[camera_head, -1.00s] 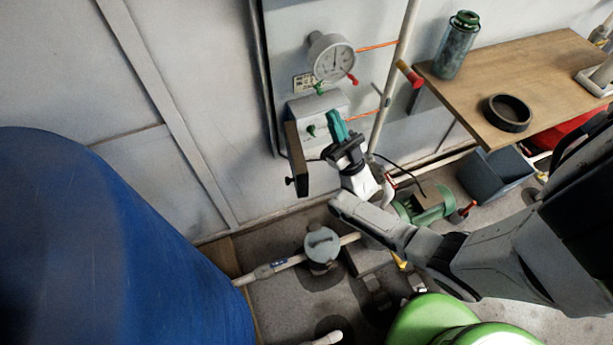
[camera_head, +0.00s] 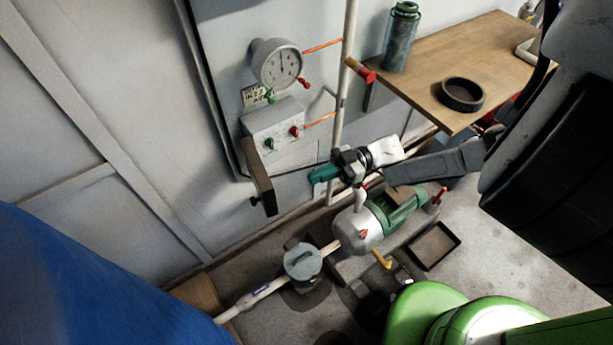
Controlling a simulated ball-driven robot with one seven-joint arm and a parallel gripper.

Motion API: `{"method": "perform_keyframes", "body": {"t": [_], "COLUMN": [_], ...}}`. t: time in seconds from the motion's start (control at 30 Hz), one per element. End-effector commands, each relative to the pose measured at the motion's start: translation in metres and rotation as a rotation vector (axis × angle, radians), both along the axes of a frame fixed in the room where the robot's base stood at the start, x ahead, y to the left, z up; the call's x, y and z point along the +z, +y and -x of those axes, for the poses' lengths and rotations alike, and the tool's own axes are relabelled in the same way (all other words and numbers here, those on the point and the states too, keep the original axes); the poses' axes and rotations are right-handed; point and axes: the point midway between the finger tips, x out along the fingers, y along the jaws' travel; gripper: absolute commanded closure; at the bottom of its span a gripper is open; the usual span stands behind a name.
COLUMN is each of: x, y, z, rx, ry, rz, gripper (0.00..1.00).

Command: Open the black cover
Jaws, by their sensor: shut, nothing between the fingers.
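The black cover (camera_head: 260,177) is a dark flat panel with a small knob on its lower left. It stands out from the wall on the left front side of the grey control box (camera_head: 273,125), swung open, and the box's red and green switches are in plain view. My gripper (camera_head: 314,180) is to the right of the cover and below the box, apart from both. Its teal fingers point left and are shut with nothing between them.
A round gauge (camera_head: 277,64) hangs above the box, beside a vertical white pipe (camera_head: 345,75). A green pump (camera_head: 385,212) stands below my gripper. A blue barrel (camera_head: 90,285) fills the lower left. A wooden shelf (camera_head: 455,60) holds a bottle (camera_head: 401,37) and a black ring (camera_head: 460,94).

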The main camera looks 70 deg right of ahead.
Motion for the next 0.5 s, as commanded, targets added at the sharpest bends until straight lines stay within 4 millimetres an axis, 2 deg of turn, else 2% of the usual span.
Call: {"method": "perform_keyframes", "body": {"t": [0.5], "x": [0.003], "y": [0.067], "z": [-0.072], "rx": [0.000], "ry": [-0.004], "rz": [-0.003], "gripper": [1.00]}}
